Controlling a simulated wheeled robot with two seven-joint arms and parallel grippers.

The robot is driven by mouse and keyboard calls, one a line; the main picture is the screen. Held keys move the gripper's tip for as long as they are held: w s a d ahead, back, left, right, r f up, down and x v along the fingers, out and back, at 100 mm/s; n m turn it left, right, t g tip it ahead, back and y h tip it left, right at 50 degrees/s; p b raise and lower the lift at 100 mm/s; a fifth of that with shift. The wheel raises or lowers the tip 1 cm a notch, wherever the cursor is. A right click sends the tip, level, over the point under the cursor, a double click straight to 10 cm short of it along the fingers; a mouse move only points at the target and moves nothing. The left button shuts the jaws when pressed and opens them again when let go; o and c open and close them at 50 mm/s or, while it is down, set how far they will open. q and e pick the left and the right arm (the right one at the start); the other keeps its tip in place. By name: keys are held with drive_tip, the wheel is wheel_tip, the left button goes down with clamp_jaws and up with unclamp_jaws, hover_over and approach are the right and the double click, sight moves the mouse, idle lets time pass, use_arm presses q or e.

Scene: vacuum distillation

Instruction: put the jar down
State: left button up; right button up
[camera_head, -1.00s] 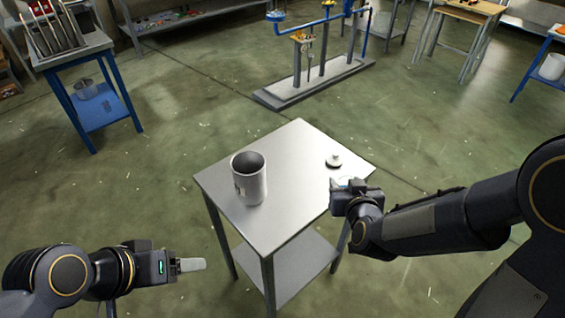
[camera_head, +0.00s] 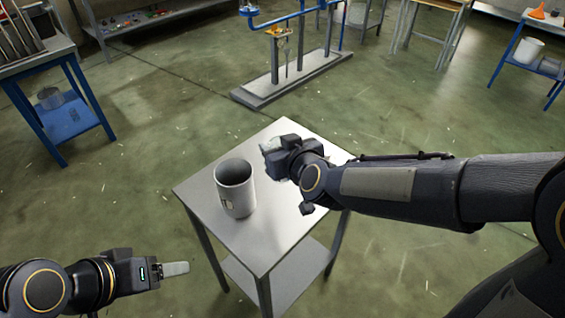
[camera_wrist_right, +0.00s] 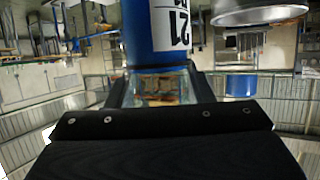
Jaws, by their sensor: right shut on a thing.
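My right gripper (camera_head: 275,150) is over the small metal table, right of and behind the grey canister. It is shut on a small, clear, glass-like jar (camera_wrist_right: 160,88), which shows between the fingers in the right wrist view. In the head view only a pale bit of the jar (camera_head: 268,144) shows past the gripper; I cannot tell whether it touches the tabletop. The table (camera_head: 265,235) has a bare steel top. My left gripper (camera_head: 175,269) is low at the left, off the table; its finger gap is not clear.
An open grey canister (camera_head: 236,190) stands upright on the table's left part. The tabletop's front is bare. A blue pipe stand (camera_head: 290,75) is on the floor behind. A blue shelf table (camera_head: 62,115) stands at the far left. The floor around is clear.

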drive_tip(key=shift+w+d+f+b, duration=0.25)
drive_tip(key=shift+w+f+b, duration=0.55)
drive_tip(key=shift+w+f, duration=0.8)
drive_tip(key=shift+w+d+f+b, duration=0.25)
drive_tip(key=shift+w+f+b, duration=0.5)
drive_tip(key=shift+w+f, duration=0.8)
drive_tip(key=shift+w+d+f+b, duration=0.25)
drive_tip(key=shift+w+f+b, duration=0.7)
drive_tip(key=shift+f, duration=1.15)
drive_tip(key=shift+f, duration=0.15)
drive_tip(key=o, duration=1.1)
